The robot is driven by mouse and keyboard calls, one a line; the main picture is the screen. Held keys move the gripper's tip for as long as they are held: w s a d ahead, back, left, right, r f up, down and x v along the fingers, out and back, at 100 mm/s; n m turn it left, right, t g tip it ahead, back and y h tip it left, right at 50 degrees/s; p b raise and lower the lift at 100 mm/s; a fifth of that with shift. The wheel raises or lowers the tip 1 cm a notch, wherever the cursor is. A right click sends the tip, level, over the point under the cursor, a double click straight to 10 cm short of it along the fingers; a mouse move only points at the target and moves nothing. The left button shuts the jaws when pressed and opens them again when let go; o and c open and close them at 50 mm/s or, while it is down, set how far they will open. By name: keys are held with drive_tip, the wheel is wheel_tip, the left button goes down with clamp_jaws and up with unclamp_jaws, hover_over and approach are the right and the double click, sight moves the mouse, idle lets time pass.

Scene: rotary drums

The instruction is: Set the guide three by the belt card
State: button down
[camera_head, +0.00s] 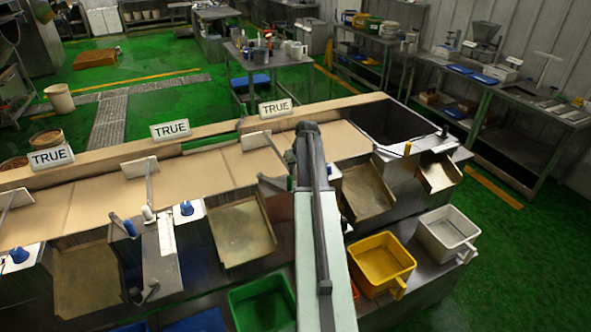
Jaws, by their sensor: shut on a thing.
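Three white cards reading TRUE stand along the far side of the tan belt (85,197): left (51,157), middle (170,130) and right (276,107). Pale guide plates stand slanted on the belt: left (15,204), middle (139,167) and right (255,141). The right plate, below the right card, seems to be guide three; its near end runs toward my arm. My gripper (291,160) shows only as a dark edge at the far end of my arm, over the belt's near side. It is shut; my arm hides its fingertips and what they hold.
Metal chutes slope from the near side, one left (241,232) and one right (368,191) of my arm. Below are a green bin (262,305), a yellow bin (381,262) and a white bin (446,235). Small upright handles line the near edge. Workbenches stand behind.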

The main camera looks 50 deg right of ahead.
drive_tip(key=s, duration=0.1)
drive_tip(key=s+a, duration=0.1)
drive_tip(key=s, duration=0.1)
drive_tip(key=s+a, duration=0.1)
drive_tip(key=shift+s, duration=0.3)
drive_tip(key=shift+d, duration=0.1)
drive_tip(key=c, duration=1.2)
unclamp_jaws()
